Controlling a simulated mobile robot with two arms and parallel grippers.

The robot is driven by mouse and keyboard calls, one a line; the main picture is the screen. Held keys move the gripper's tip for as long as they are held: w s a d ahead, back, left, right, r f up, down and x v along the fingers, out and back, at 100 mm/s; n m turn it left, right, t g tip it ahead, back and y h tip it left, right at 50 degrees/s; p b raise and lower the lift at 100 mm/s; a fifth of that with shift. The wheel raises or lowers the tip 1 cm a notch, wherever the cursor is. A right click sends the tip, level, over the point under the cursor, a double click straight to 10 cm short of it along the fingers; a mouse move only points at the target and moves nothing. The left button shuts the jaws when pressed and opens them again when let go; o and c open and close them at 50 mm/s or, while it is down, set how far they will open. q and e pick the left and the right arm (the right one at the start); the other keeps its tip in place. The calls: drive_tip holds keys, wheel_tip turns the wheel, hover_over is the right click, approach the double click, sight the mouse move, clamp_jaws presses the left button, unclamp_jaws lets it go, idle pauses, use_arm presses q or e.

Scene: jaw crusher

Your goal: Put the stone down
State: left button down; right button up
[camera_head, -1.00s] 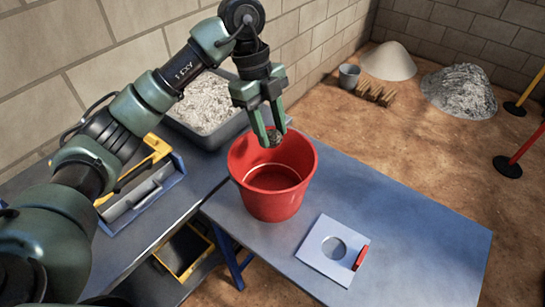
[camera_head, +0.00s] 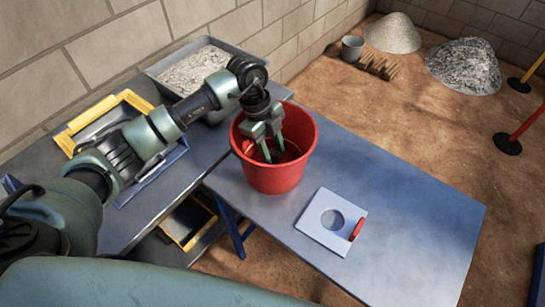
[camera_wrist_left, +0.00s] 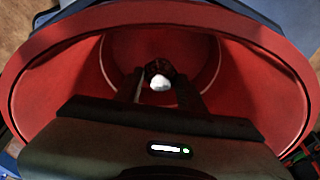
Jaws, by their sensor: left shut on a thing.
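The stone (camera_wrist_left: 160,81) shows in the left wrist view as a small lump, bright on its near side and dark behind. My left gripper (camera_head: 270,158) points down inside the red bucket (camera_head: 276,180), its fingers below the rim. It is shut on the stone, which sits between the fingertips in the wrist view. In the head view the fingers and shadow hide most of the stone. I cannot tell whether it touches the bucket's floor. The bucket stands upright on the blue-grey table (camera_head: 410,220). My right gripper is not in view.
A white plate with a round hole and red handle (camera_head: 331,221) lies right of the bucket. A grey tray of gravel (camera_head: 196,68) and a yellow-and-blue tray (camera_head: 150,170) stand left. The table's right part is clear. Heaps lie on the floor behind.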

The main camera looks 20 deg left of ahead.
sight(273, 160)
use_arm(q)
wheel_tip(273, 160, down, 4)
drive_tip(key=shift+r, duration=0.25)
drive_tip(key=shift+f, duration=0.2)
drive_tip(key=shift+f, duration=0.1)
drive_tip(key=c, duration=0.9)
unclamp_jaws()
drive_tip(key=shift+o, duration=0.2)
drive_tip(key=b+v, duration=0.2)
drive_tip(key=v, duration=1)
